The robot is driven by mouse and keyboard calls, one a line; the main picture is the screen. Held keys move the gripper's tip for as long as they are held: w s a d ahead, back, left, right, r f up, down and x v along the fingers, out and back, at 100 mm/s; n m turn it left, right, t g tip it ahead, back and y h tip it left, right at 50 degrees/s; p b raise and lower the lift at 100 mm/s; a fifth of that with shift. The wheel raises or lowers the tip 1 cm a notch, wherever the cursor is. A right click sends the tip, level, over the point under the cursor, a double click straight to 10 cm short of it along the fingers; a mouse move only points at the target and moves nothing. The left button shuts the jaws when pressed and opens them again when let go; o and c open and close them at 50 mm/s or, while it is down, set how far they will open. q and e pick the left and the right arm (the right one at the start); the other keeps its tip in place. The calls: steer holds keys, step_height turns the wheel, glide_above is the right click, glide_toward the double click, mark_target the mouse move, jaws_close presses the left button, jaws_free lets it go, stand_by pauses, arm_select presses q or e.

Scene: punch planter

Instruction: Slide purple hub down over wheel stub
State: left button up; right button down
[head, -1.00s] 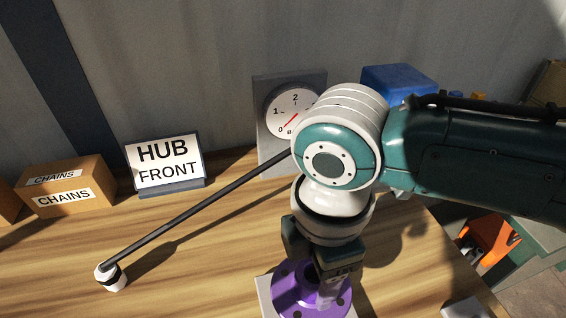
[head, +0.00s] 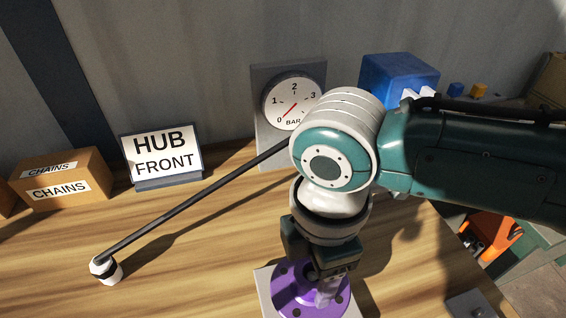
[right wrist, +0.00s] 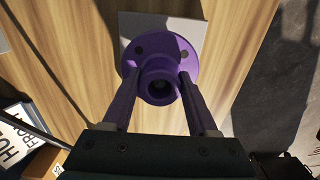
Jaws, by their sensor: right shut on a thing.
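The purple hub (head: 290,298) is a flanged disc with holes and a raised collar, low in the middle of the head view. My right gripper (head: 322,275) points down and is shut on its collar. In the right wrist view the hub (right wrist: 180,52) sits between the two fingers, with its dark centre bore facing the camera. A pale square plate (head: 264,283) lies under the hub; whether the flange touches it, I cannot tell. The wheel stub cannot be made out; the hub and gripper cover that spot. My left gripper is not in view.
A HUB FRONT sign (head: 165,155), a CHAINS box (head: 60,180) and a pressure gauge (head: 292,102) stand at the back. A dark rod with a white end (head: 108,270) extends over the table's left. A blue box (head: 398,75) is behind my arm. The left-front wood is clear.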

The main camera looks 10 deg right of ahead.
steer(key=shift+w+f+b, duration=0.1)
steer(key=shift+f+b, duration=0.4)
steer(key=shift+f, duration=0.2)
steer(key=shift+c, duration=1.7)
jaws_free()
steer(key=shift+o, duration=1.2)
steer(key=shift+f, duration=0.1)
step_height(320, 180, up, 9)
steer(key=p, duration=0.3)
steer(key=shift+r, duration=0.55)
